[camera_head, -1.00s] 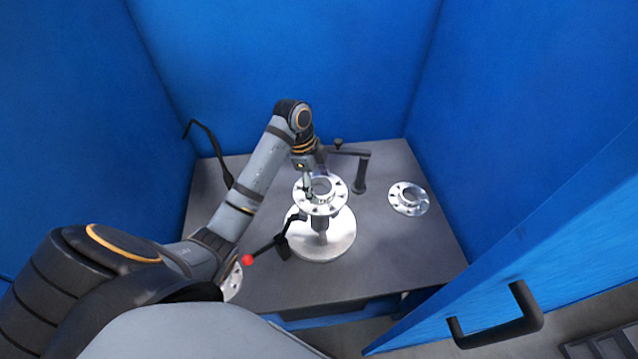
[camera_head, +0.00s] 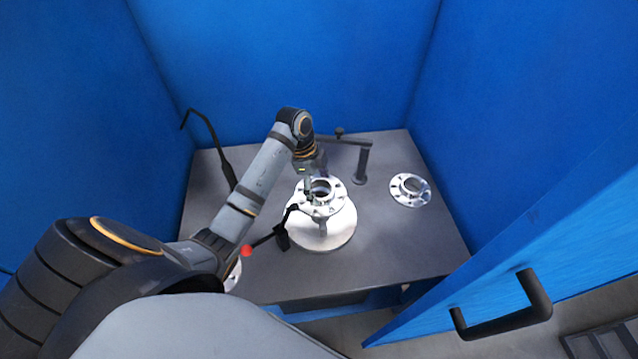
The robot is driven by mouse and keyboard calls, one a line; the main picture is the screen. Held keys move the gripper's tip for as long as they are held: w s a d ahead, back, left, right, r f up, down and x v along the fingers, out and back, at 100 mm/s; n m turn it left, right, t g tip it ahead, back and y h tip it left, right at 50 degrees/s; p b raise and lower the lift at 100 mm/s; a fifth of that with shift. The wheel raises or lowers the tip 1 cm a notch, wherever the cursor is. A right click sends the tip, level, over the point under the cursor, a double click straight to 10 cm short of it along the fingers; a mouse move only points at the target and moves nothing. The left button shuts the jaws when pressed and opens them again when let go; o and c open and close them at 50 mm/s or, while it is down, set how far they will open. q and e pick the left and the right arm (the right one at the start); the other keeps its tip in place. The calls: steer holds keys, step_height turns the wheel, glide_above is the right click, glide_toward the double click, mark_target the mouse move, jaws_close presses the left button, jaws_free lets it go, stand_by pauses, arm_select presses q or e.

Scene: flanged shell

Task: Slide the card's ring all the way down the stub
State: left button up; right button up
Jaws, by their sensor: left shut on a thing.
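My left gripper (camera_head: 309,190) is shut on the back left edge of a shiny flanged ring (camera_head: 334,203) with bolt holes. The ring is level or nearly so, above a round silver base plate (camera_head: 335,238). A short upright stub (camera_head: 322,228) shows between the ring and the plate, so the ring is clear of the plate. The ring hides the stub's top; I cannot tell whether the stub passes into its hole. No card can be made out. My right gripper is not in view.
A second flanged ring (camera_head: 411,189) lies at the right of the grey table (camera_head: 400,240). A dark post with an arm (camera_head: 361,165) stands behind the plate. Blue walls enclose the table.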

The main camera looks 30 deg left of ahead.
arm_select(q)
steer(key=shift+r, duration=0.15)
stand_by(0.5)
steer(key=shift+p, duration=0.5)
stand_by(0.5)
steer(key=shift+p, duration=0.35)
steer(key=shift+p, duration=0.4)
stand_by(0.4)
steer(key=shift+f+b, duration=1.55)
steer(key=shift+f, duration=1.8)
steer(key=o, duration=1.7)
steer(key=shift+o, duration=0.6)
steer(key=shift+s, duration=0.15)
